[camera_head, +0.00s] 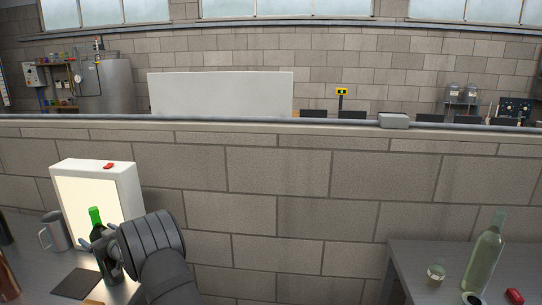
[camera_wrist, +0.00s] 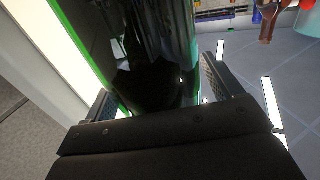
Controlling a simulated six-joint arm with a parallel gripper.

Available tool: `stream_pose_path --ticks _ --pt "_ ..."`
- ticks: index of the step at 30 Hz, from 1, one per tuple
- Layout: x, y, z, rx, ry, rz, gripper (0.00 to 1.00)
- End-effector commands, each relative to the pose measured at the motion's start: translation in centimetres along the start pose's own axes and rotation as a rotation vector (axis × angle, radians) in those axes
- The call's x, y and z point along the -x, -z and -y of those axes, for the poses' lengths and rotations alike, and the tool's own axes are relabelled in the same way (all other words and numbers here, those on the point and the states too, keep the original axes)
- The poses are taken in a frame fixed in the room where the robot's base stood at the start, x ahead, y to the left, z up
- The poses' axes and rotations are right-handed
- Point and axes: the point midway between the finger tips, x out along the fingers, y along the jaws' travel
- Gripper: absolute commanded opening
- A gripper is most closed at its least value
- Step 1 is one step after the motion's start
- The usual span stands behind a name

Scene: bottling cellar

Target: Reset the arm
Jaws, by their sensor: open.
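My gripper (camera_head: 101,243) is at the lower left of the head view, in front of a lit white panel box. Its jaws are open, with one finger on each side of a dark bottle with a green top (camera_head: 96,216). In the wrist view the bottle (camera_wrist: 150,50) fills the space between the fingers of my gripper (camera_wrist: 155,95). Whether either finger touches the glass I cannot tell. My gripper hides part of the bottle in the head view.
The lit box (camera_head: 126,185) with a red button stands behind the bottle. A grey mug (camera_head: 56,232) and a dark square pad (camera_head: 75,283) are on the left table. The right table (camera_head: 415,262) holds a clear bottle (camera_head: 485,258), a small jar (camera_head: 436,272) and a red item (camera_head: 514,297).

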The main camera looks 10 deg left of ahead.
Motion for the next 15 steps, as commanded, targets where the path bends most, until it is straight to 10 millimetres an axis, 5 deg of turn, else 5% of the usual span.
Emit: stream_pose_path --ticks 3,15 --pt "0.5 1.9 -0.5 0.001 -0.002 0.002 0.85" --pt "2.8 3.6 -2.5 -0.001 0.0 0.003 0.85"
